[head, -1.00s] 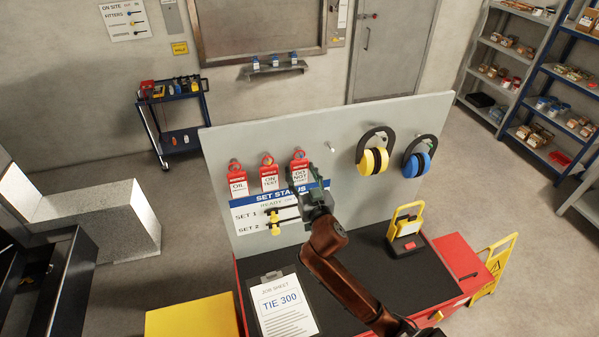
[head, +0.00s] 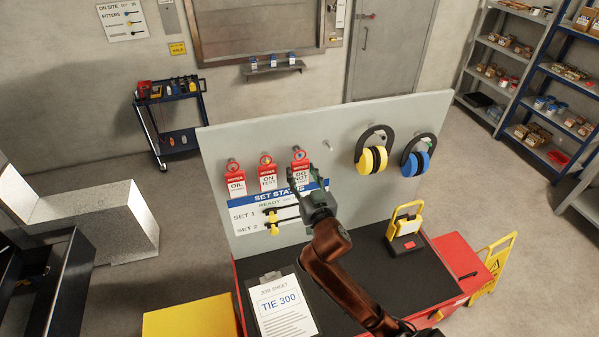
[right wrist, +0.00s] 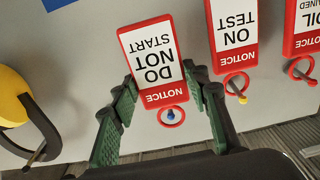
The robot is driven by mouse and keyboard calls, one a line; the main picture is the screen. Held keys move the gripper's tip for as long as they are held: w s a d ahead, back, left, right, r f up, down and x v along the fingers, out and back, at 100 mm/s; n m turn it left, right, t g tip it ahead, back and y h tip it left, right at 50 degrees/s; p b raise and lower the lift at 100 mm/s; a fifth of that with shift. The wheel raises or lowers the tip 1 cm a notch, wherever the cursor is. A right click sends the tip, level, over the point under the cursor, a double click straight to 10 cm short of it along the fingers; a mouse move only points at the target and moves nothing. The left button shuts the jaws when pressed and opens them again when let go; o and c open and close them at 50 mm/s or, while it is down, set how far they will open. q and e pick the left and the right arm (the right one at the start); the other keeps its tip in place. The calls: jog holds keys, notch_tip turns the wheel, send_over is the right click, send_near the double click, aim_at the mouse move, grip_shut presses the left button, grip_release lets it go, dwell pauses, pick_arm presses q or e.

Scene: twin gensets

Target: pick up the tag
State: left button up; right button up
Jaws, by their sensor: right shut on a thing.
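The red and white DO NOT START tag (head: 301,166) hangs at the right end of a row of three tags on the grey board. In the right wrist view the tag (right wrist: 157,62) appears upside down, its red ring around a blue-tipped peg (right wrist: 171,115). My right gripper (right wrist: 161,82) is shut on this tag, with one green finger at each side edge. In the head view the gripper (head: 304,190) covers the tag's lower part. The ON TEST tag (head: 267,178) and the OIL tag (head: 235,184) hang to its left. My left gripper is not in view.
The set status panel (head: 247,220) with yellow sliders is just below the tags. Yellow ear defenders (head: 370,160) and blue ones (head: 415,164) hang to the right. A job sheet (head: 283,308) and a yellow-handled device (head: 405,228) lie on the black bench top (head: 370,268).

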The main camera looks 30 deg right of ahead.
jog(key=p+v, duration=0.4)
jog(key=v, duration=1.1)
jog(key=shift+s, duration=0.35)
jog(key=shift+r+p, duration=0.25)
jog(key=shift+p, duration=0.05)
jog(key=shift+r+p, duration=0.3)
jog(key=shift+p, duration=0.1)
jog(key=shift+r, duration=0.2)
jog(key=shift+s, duration=0.1)
